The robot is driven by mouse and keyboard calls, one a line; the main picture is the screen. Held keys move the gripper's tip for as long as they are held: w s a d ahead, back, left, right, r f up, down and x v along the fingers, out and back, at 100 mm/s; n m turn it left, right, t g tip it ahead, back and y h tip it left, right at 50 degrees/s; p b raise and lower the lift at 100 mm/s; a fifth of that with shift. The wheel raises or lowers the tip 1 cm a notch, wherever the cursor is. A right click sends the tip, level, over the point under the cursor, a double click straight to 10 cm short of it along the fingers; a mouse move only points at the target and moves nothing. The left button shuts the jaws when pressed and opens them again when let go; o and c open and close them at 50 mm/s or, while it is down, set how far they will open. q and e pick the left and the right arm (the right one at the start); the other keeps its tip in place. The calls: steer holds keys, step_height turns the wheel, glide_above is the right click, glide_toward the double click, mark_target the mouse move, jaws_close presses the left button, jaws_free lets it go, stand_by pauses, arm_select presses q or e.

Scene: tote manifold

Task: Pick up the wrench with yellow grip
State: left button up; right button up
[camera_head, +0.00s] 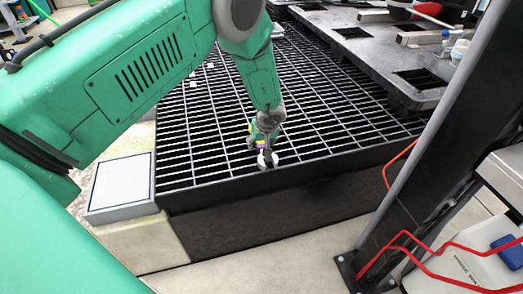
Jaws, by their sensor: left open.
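My left gripper (267,150) is at the end of the green arm that comes in from the left. It points down at the near edge of a black metal grating (205,150). It is open, though its fingers look small and partly overlap here. No full wrench outline is clear; the wrist and fingers hide part of the grating there. My right gripper is not in view.
A dark metal bench (372,48) with square openings and items on it stands at the back right. A dark post (432,150) and red cables (440,250) are at the right. A pale block (121,183) adjoins the grating's left corner. Small light bits lie on the grating.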

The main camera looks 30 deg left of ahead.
arm_select(q)
steer(key=shift+w+f, duration=0.15)
steer(key=shift+f, duration=0.1)
steer(key=shift+a, duration=0.1)
jaws_close()
